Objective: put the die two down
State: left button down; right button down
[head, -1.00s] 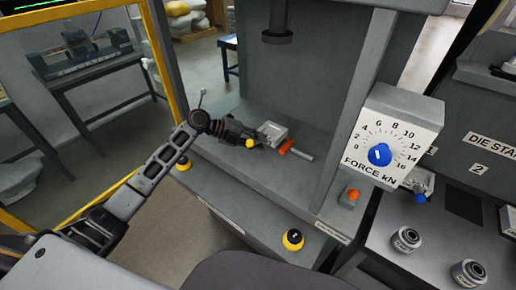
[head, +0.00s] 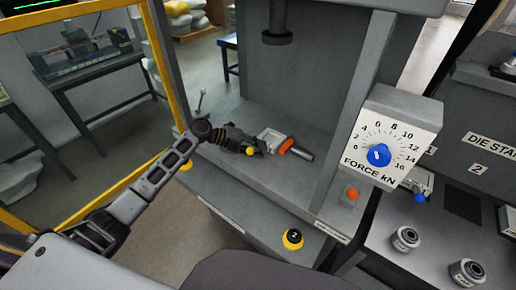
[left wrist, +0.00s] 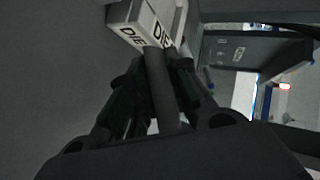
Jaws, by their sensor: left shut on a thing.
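Die two (head: 270,136) is a pale grey block on a handle, over the press bed in the head view. A yellow knob (head: 250,151) shows beside my left gripper. My left gripper (head: 258,145) is shut on the die's grey handle. In the left wrist view the handle (left wrist: 161,90) runs between the fingers to the block (left wrist: 141,22), whose two visible faces read "DIE"; the number is not readable. I cannot tell whether the block touches the bed. My right gripper is not in view.
A grey rod with an orange collar (head: 286,146) lies just right of the die. The press ram (head: 277,38) hangs above. The force dial box (head: 391,135) juts out at the right. Another die with a blue knob (head: 420,197) is on the die stand.

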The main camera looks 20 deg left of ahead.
pick_arm(q)
jog(key=shift+r, duration=0.1)
jog(key=c, duration=1.6)
grip_release()
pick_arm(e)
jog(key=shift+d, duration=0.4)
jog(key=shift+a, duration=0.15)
